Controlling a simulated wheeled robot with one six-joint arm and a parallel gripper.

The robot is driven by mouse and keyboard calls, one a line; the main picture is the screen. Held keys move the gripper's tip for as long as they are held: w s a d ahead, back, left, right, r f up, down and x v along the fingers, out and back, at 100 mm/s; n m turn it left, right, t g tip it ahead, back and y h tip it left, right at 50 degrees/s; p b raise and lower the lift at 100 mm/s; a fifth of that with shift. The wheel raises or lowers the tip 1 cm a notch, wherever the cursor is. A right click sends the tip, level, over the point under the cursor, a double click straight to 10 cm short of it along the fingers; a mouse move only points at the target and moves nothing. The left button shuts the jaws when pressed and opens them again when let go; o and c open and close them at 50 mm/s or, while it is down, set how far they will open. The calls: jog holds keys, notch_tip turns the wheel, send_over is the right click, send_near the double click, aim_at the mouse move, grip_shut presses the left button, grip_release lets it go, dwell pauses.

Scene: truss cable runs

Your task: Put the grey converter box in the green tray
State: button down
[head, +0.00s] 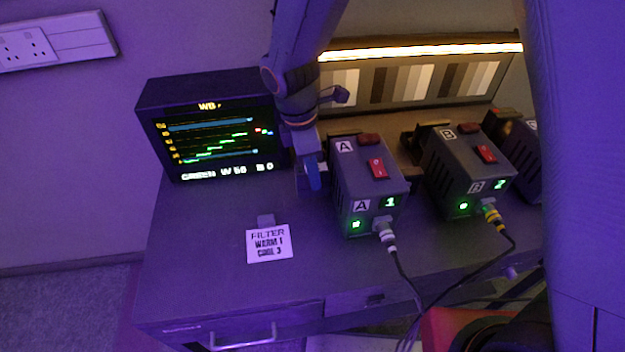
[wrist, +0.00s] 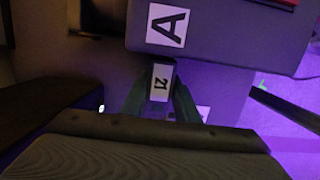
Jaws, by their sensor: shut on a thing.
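Grey box A (head: 365,190) stands on the cabinet top, with a red switch, a green light and a cable plugged into its front. A similar grey box B (head: 465,165) stands to its right. I cannot tell which is the converter box. My gripper (head: 313,178) is low at the left side of box A. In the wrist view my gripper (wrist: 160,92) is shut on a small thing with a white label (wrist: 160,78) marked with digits. What this thing is, I cannot tell. Box A (wrist: 225,40) is just beyond the fingertips. No green tray is visible.
A monitor (head: 215,135) stands left of my gripper. A white filter card (head: 269,243) is at the front. A lit strip (head: 420,51) runs behind the boxes. Cables (head: 402,275) hang over the front edge. A red thing (head: 455,328) is at the bottom right. The front left top is clear.

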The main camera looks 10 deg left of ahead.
jog(key=shift+f+p, duration=0.3)
jog(key=shift+f, duration=1.55)
jog(key=c, duration=1.4)
grip_release()
jog(key=shift+f, duration=0.1)
jog(key=shift+o, duration=0.2)
jog(key=r, duration=0.4)
jog(key=a+r+b, duration=0.1)
jog(key=r, duration=0.2)
jog(key=r+b, duration=0.1)
jog(key=r, duration=0.3)
jog(key=shift+s+a+r, duration=0.2)
jog(key=shift+a+r, duration=0.15)
notch_tip(320, 180, up, 10)
jog(key=s+p, duration=0.2)
jog(key=p, duration=0.6)
jog(key=shift+s+f+p, duration=0.15)
jog(key=shift+s+p, duration=0.2)
jog(key=shift+p, duration=0.05)
